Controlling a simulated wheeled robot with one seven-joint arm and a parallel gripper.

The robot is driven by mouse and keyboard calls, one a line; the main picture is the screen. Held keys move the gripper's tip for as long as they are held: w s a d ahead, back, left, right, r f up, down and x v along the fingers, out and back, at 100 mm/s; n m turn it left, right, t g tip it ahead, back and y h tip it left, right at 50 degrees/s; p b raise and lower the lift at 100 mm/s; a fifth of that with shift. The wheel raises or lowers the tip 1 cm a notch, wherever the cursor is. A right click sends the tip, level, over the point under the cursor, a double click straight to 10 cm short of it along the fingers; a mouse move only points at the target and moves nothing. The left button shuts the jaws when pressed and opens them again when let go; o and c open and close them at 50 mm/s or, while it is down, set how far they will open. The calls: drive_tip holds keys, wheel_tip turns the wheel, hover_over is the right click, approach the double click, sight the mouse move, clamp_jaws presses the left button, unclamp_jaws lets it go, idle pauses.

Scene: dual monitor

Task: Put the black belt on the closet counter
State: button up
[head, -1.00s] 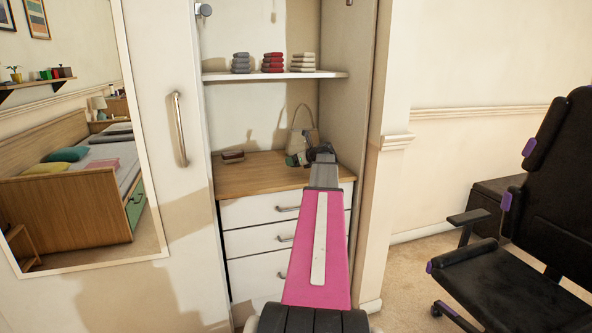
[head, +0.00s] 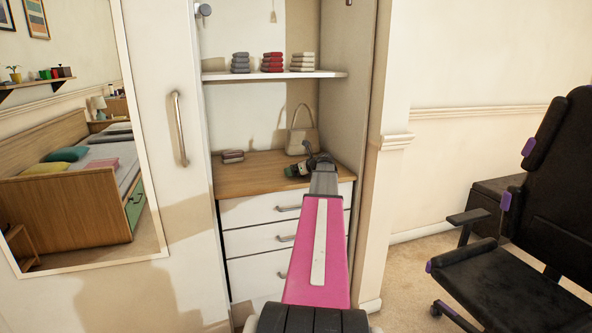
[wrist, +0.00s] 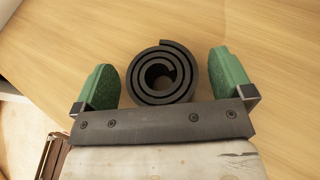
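The black belt (wrist: 162,75) is rolled into a coil and shows in the wrist view against the wooden closet counter (wrist: 275,60). It appears to rest on the counter. The counter also shows in the head view (head: 245,180), above white drawers. My gripper (wrist: 165,82) has its two green fingers apart, one on each side of the coil, with a narrow gap at each side.
A beige handbag (head: 302,139) stands on the counter behind my gripper. A small stacked item (head: 233,156) lies at the counter's back left. A shelf (head: 225,76) with folded cloths is above. The closet's right side wall (head: 348,100) is close to my arm. The counter's left front is clear.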

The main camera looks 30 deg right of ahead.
drive_tip(key=shift+r, duration=0.15)
drive_tip(key=v, duration=1.2)
drive_tip(key=shift+a, duration=0.1)
idle(0.3)
